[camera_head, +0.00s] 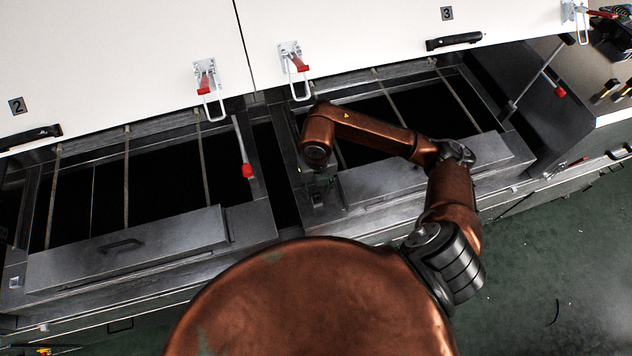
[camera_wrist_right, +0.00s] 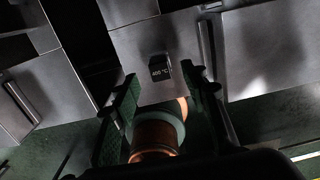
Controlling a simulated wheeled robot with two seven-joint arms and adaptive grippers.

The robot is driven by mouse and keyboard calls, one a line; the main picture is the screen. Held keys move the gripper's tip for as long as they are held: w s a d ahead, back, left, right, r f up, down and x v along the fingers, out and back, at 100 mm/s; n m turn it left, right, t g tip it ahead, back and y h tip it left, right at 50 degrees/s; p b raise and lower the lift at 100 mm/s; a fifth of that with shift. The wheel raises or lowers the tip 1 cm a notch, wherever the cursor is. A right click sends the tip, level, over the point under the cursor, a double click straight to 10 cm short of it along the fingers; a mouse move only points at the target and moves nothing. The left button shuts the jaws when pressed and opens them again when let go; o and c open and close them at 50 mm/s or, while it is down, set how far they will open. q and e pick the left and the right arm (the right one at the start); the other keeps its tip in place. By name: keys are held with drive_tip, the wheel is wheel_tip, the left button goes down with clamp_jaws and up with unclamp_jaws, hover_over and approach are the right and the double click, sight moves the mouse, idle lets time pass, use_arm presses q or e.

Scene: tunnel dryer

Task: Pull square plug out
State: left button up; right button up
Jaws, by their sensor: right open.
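My right gripper (camera_wrist_right: 160,78) is open, with one dark green finger on each side of the block in the picture. I cannot tell whether either finger touches it. In the head view my right gripper (camera_head: 318,182) points down at the metal frame between the two dryer openings, and the plug is not clearly visible there. My left gripper is not in view.
Two open dryer bays show dark interiors crossed by thin bars. White lids with red-tipped latches (camera_head: 208,85) stand behind. Open green floor (camera_head: 560,260) lies at the lower right.

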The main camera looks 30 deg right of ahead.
sight(317, 195)
drive_tip(key=shift+f, duration=2.2)
clamp_jaws()
